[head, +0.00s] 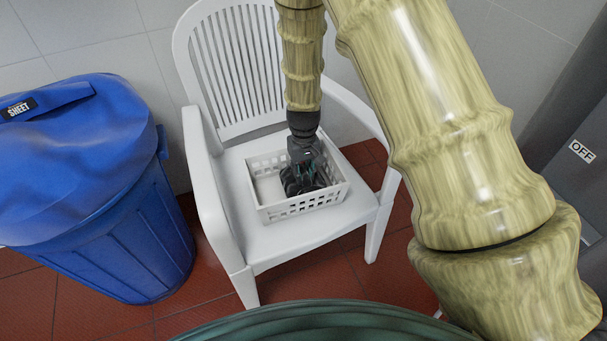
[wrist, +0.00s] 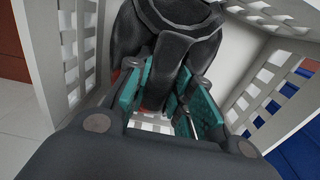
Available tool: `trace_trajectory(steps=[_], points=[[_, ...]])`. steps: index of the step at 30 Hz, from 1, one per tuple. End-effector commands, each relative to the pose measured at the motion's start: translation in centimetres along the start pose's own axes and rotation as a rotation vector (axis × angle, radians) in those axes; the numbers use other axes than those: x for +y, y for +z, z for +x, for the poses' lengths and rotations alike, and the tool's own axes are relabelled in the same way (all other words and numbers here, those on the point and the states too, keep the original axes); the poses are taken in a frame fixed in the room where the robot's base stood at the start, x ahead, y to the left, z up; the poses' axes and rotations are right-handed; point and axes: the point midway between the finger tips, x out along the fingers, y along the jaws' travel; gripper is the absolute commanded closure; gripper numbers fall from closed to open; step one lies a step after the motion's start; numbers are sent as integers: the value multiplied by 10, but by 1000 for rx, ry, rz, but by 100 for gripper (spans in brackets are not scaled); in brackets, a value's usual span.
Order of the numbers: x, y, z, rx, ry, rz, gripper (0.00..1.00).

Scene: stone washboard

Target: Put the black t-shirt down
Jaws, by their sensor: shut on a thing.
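The black t-shirt (wrist: 172,35) is a dark bundle between the teal finger pads of my gripper (wrist: 172,95) in the wrist view. My gripper is shut on it. In the head view my gripper (head: 303,180) points down into a white slatted basket (head: 305,206), with the dark shirt partly hidden behind the fingers. The basket stands on the seat of a white plastic chair (head: 275,238). Its slatted walls also show in the wrist view (wrist: 270,85). I cannot tell whether the shirt touches the basket floor.
A blue lidded bin (head: 120,225) stands left of the chair. A grey cabinet marked OFF (head: 582,152) is at the right. The chair's armrests (head: 205,170) flank the basket. Red floor tiles (head: 310,275) show in front of the chair.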

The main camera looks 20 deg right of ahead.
Motion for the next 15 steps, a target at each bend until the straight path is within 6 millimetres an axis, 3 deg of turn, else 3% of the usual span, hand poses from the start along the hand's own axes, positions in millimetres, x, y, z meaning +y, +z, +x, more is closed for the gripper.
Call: trace_trajectory(steps=[12,13,15], points=[[0,0,7,-1,0,0,100],[0,0,7,-1,0,-1,74],[0,0,6,0,0,-1,61]])
